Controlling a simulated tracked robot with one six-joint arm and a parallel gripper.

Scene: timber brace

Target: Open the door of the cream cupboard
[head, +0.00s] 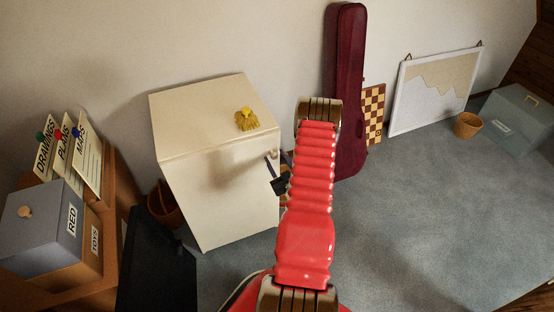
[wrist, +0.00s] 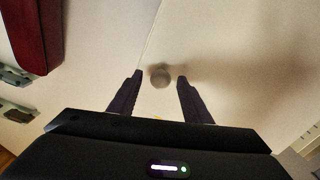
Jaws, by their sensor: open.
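The cream cupboard (head: 225,190) stands against the wall left of centre in the head view. Its front door looks shut. A small round knob (wrist: 160,75) shows near the door's edge in the wrist view, and the door surface (wrist: 240,60) spreads to its right. My gripper (wrist: 160,78) is open, with one dark finger on each side of the knob in the picture. I cannot tell whether the knob is fully between the fingertips or just beyond them. In the head view, my red arm hides most of the gripper at the cupboard's right edge.
A yellow tufted object (head: 247,120) sits on the cupboard top. A dark red instrument case (head: 347,90) leans on the wall to the right, beside a chequered board (head: 373,115). A shelf with a grey RED box (head: 42,228) stands at left.

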